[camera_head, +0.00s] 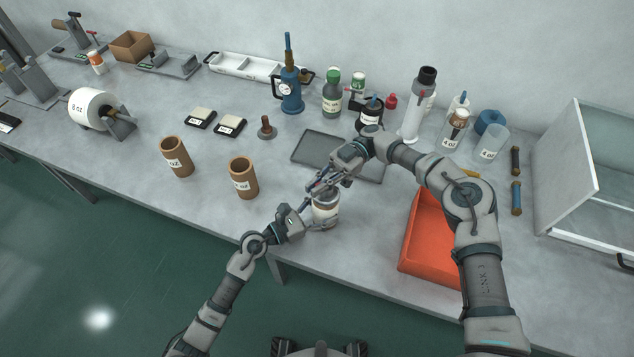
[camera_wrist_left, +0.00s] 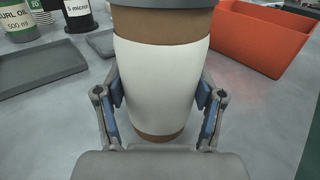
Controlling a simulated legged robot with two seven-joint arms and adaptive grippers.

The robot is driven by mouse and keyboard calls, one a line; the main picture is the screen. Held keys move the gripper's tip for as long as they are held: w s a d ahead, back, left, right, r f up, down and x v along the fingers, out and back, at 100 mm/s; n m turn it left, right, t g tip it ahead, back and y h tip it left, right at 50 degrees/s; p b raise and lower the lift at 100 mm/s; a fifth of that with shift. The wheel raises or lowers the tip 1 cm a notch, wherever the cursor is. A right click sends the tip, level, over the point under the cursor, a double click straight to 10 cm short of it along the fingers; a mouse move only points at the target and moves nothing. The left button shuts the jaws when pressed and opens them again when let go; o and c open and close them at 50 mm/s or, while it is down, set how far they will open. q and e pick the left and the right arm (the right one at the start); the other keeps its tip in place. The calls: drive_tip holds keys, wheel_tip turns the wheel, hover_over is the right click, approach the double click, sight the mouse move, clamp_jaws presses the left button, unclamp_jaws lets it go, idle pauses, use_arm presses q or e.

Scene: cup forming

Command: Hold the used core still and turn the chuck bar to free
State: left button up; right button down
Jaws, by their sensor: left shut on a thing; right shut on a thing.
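The used core (camera_head: 326,213) stands upright near the table's front edge, brown with a white band. It fills the middle of the left wrist view (camera_wrist_left: 160,85), with a dark piece, seemingly the chuck (camera_wrist_left: 160,4), on its top. My left gripper (camera_head: 310,221) is shut on the core's side, with blue finger pads (camera_wrist_left: 160,95) on both sides of the white band. My right gripper (camera_head: 321,185) is shut at the top of the core, where the chuck bar is. The bar is mostly hidden by the fingers, so I cannot tell its angle.
A red-orange bin (camera_head: 428,235) stands right of the core. A dark flat tray (camera_head: 315,148) lies behind it, partly under my right arm. Two brown cores (camera_head: 243,178) (camera_head: 176,157) stand to the left. Bottles and a blue pump (camera_head: 290,92) stand at the back.

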sight(318, 183)
drive_tip(key=shift+f, duration=0.15)
idle(0.3)
drive_tip(key=c, duration=1.2)
unclamp_jaws()
wheel_tip(318, 183, up, 10)
drive_tip(key=shift+c, duration=0.3)
